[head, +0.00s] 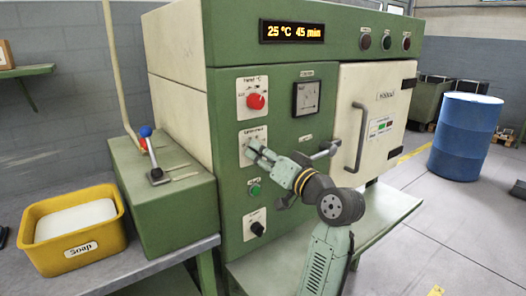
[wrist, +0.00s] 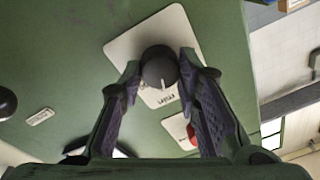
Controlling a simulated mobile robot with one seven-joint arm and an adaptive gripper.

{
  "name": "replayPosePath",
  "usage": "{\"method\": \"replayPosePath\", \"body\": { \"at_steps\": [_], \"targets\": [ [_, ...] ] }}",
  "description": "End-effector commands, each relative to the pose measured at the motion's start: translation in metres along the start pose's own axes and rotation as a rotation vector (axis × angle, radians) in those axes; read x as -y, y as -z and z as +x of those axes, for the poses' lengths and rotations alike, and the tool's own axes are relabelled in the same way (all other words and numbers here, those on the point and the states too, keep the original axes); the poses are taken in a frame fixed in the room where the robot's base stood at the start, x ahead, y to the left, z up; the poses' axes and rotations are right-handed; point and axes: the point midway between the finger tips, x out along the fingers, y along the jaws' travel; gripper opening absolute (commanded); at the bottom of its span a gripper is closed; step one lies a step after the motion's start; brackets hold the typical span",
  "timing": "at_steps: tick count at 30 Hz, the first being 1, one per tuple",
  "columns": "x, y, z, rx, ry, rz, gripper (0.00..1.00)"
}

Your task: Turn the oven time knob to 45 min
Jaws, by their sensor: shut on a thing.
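The green oven (head: 232,200) has a display (head: 292,32) that reads 25 °C 45 min. The time knob (wrist: 160,68) is dark and round with a pale pointer line, on a white plate (wrist: 122,48) in the wrist view. My gripper (head: 254,148) is at that plate in the head view and hides the knob there. In the wrist view my gripper (wrist: 160,80) has its two fingers on either side of the knob, shut on it. A red temperature knob (head: 256,101) sits on the plate above.
A green button (head: 255,190) and a black knob (head: 257,228) are below my gripper. A cream oven door (head: 390,90) with a handle (head: 359,135) is to the right. A lever (head: 151,152) and a yellow soap tub (head: 110,213) are at left.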

Motion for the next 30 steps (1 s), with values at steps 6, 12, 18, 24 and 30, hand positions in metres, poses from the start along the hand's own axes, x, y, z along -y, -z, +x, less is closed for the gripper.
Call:
{"method": "replayPosePath", "body": {
  "at_steps": [6, 12, 18, 24, 30],
  "targets": [
    [-0.0003, 0.0001, -0.0001, -0.003, -0.003, 0.04, 0.02],
    [-0.0004, -0.0001, -0.0002, -0.003, -0.004, 0.047, 0.02],
    [-0.0005, 0.0, -0.0002, -0.003, -0.004, 0.046, 0.02],
    [-0.0004, 0.0, -0.0002, -0.003, -0.003, 0.046, 0.41],
    [-0.0002, 0.0, -0.0001, -0.003, -0.003, 0.046, 0.5]
  ]
}}
